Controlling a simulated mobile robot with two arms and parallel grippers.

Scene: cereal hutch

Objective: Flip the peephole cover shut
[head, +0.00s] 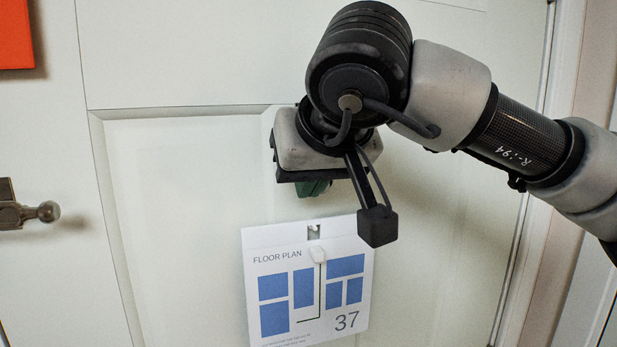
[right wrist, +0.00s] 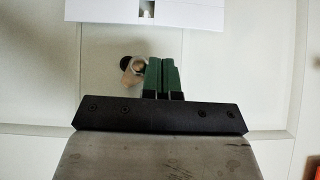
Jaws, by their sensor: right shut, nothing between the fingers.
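The peephole (right wrist: 131,76) shows in the right wrist view as a small tan and brass round fitting on the white door. A dark round piece (right wrist: 125,62) sits at its upper left; I cannot tell for sure whether this is the cover. My right gripper (right wrist: 161,75) is shut and empty, its green fingers just right of the peephole and partly overlapping it in view. I cannot tell whether they touch it. In the head view my right gripper (head: 313,188) is before the door, and the peephole is hidden behind it. My left gripper is not in view.
A white floor plan sign (head: 308,285) marked 37 hangs on the door below my gripper, from a small hook (head: 314,231). A door handle (head: 30,213) is at the left. An orange panel (head: 15,35) is at the upper left. The door frame (head: 545,200) stands at the right.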

